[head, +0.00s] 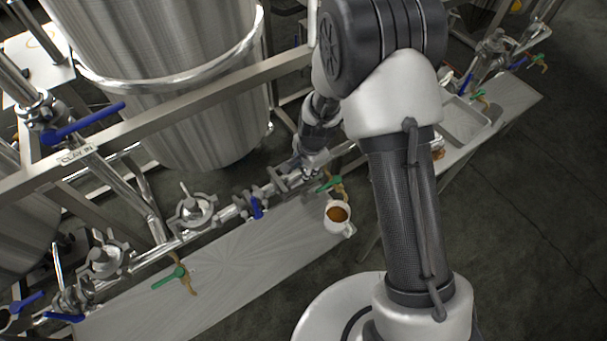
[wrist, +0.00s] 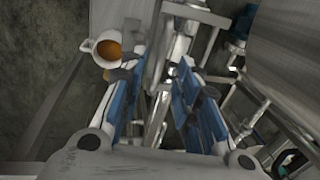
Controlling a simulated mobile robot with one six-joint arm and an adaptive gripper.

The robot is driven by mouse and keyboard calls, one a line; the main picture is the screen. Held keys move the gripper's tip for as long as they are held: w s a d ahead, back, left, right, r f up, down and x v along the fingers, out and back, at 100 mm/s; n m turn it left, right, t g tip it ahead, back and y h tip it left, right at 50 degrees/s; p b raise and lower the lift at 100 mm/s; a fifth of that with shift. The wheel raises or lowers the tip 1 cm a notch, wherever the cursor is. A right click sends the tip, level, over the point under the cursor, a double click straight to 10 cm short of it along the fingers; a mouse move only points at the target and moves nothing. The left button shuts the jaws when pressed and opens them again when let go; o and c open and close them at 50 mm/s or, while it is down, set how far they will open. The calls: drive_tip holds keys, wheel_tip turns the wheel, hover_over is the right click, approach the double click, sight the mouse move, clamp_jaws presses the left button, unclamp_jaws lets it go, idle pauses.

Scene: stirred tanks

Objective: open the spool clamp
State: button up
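My gripper (head: 312,165) is at the steel pipe line behind the drip tray, just below my forearm. In the wrist view my gripper (wrist: 163,75) has its two blue-padded fingers well apart. Shiny metal fittings (wrist: 157,102) show between and beyond the fingers; I cannot tell whether either pad touches them. The pipe fittings (head: 278,182) just left of my gripper in the head view include clamp-like parts. I cannot tell for sure which one is the spool clamp, and my gripper and arm hide part of this spot.
A white mug (head: 338,218) of brown liquid stands on the long steel tray (head: 235,270); it also shows in the wrist view (wrist: 103,50). A green-handled tap (head: 328,185) and a blue-handled valve (head: 257,208) are close to my gripper. A large tank (head: 185,110) stands behind.

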drive_tip(key=shift+w+a+f+b, duration=0.1)
drive_tip(key=shift+w+f+b, duration=0.1)
drive_tip(key=shift+f, duration=0.5)
drive_tip(key=shift+w+a+f+b, duration=0.1)
drive_tip(key=shift+f+b, duration=0.1)
drive_tip(key=shift+f, duration=0.5)
clamp_jaws()
